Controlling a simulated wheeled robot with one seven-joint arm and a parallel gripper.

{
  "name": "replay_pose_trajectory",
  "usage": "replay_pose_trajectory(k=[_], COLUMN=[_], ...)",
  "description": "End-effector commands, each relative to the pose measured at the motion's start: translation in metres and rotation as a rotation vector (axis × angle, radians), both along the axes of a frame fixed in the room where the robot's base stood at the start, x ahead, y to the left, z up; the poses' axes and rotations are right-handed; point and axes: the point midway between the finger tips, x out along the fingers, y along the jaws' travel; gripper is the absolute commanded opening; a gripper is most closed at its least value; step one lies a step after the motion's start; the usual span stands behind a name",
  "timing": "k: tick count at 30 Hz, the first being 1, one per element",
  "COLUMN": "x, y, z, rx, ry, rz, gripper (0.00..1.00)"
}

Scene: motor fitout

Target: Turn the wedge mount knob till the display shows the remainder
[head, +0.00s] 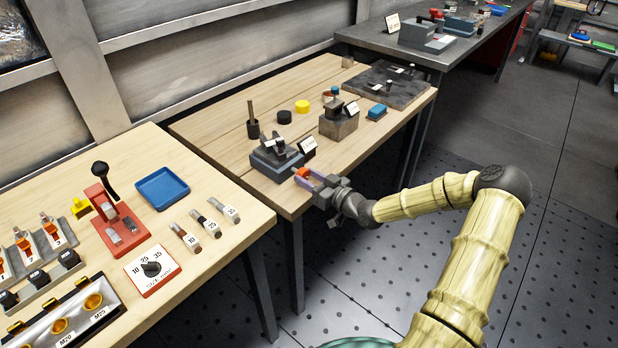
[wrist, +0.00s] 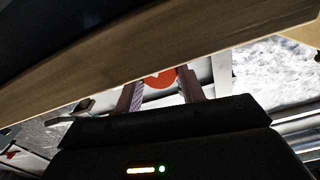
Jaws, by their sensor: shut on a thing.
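The wedge mount (head: 277,160) is a dark grey block device near the front edge of the middle wooden table. A small white display card (head: 307,146) with dark marks stands at its right; I cannot read it. The knob (head: 302,173) is orange-red and sits at the mount's front right side. My gripper (head: 306,178) reaches it from the right, its two purple-grey fingers on either side of the knob and shut on it. In the wrist view the round red knob (wrist: 160,78) with a white pointer mark shows between the fingertips, partly hidden by the table edge.
Behind the mount are a dark cup with a stick (head: 253,128), a black cylinder (head: 284,117), a yellow cylinder (head: 302,106), a grey block device (head: 339,122) and a blue block (head: 377,112). The near left table (head: 215,255) holds a blue tray (head: 162,188) and a red lever press (head: 117,225).

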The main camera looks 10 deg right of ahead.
Motion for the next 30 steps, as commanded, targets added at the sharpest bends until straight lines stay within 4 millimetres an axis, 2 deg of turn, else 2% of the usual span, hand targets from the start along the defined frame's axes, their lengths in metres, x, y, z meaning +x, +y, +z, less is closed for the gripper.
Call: replay_pose_trajectory(k=[10, 21, 22, 25, 30], x=[0.0003, 0.0003, 0.0003, 0.0004, 0.0003], y=[-0.001, -0.0012, -0.0012, -0.0011, -0.0011], z=[0.0004, -0.0005, -0.0005, -0.0005, -0.0008], rx=[0.227, 0.253, 0.253, 0.252, 0.252], ry=[0.166, 0.185, 0.185, 0.184, 0.184], rz=[-0.001, -0.001, -0.001, -0.001, -0.001], gripper=[0.16, 0.16, 0.41, 0.61, 0.61])
